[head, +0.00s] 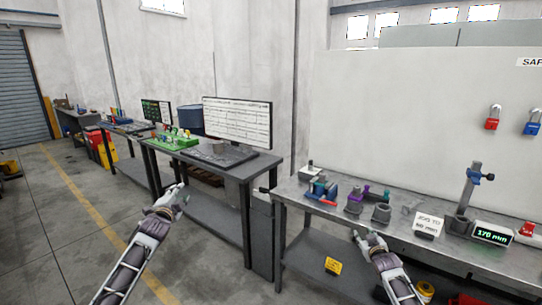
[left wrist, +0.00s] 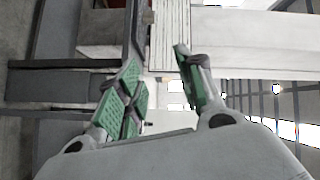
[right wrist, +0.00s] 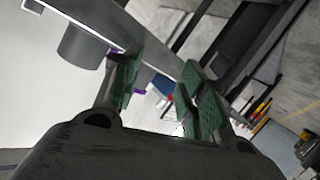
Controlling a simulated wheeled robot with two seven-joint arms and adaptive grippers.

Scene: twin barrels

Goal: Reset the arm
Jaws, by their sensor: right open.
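My left gripper (head: 180,190) is over the floor left of the right-hand workbench, in front of the monitor desk. In the left wrist view its green-padded fingers (left wrist: 157,65) stand apart with nothing between them. My right gripper (head: 366,238) is in front of the workbench (head: 400,235), near its front edge. In the right wrist view its fingers (right wrist: 160,75) are apart, and no held object shows between them. Both arms reach forward from the bottom of the head view.
The workbench carries a blue and red vise (head: 321,190), grey cylindrical parts (head: 381,213), a white sign (head: 428,224), a post stand (head: 466,200) and a green display (head: 492,234). A desk with a monitor (head: 238,122) stands left. Open floor (head: 60,230) lies at left.

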